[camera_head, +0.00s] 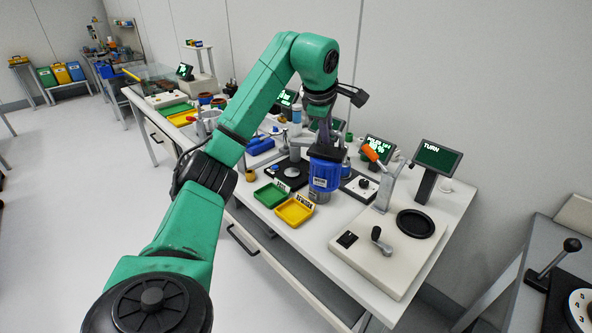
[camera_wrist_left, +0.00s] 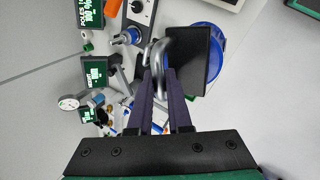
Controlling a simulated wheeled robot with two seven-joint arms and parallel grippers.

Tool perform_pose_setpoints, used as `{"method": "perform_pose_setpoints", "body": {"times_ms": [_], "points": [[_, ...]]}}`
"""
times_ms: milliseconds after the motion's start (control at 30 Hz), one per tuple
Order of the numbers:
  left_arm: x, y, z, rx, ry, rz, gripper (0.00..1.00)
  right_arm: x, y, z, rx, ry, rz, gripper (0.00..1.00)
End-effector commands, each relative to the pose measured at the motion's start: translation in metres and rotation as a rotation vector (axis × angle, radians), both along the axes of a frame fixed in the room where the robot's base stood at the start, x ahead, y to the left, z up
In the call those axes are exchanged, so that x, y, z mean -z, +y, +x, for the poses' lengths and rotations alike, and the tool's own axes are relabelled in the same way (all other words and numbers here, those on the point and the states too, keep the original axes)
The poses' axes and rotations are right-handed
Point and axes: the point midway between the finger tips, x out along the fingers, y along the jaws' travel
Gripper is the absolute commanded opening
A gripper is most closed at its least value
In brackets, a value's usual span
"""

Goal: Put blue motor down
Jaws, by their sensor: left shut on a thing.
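The blue motor (camera_head: 324,176) hangs below my left gripper (camera_head: 325,132) in the head view. My left gripper is shut on the metal hook-shaped handle at the motor's top. In the left wrist view my fingers (camera_wrist_left: 158,78) close around this hook, beside the motor's black top plate, and the blue motor body (camera_wrist_left: 213,40) shows behind the plate. The motor appears upright above the workbench (camera_head: 325,228), just behind the yellow tray; its exact height above the surface is hard to tell. My right gripper is not in view.
A yellow tray (camera_head: 294,212) and a green tray (camera_head: 270,194) with small signs lie in front of the motor. At right stands a white station (camera_head: 385,255) with a crank, a round black plate (camera_head: 415,223) and a "TURN" screen (camera_head: 437,157). Small devices crowd the bench behind.

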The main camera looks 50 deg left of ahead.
Motion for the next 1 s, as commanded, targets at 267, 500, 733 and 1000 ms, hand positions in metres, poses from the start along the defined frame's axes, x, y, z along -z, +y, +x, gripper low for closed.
{"method": "perform_pose_setpoints", "body": {"times_ms": [267, 500, 733, 1000], "points": [[0.076, 0.0, -0.002, 0.002, 0.006, 0.001, 0.0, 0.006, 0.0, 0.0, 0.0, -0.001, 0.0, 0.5], [0.137, 0.0, -0.001, 0.0, 0.001, 0.001, 0.0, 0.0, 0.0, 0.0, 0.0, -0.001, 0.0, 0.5], [0.169, -0.001, -0.001, 0.0, 0.0, -0.001, 0.0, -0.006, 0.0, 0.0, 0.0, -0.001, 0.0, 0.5], [0.19, 0.0, 0.0, 0.0, -0.003, 0.0, 0.0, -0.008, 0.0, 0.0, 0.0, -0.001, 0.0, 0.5]]}}
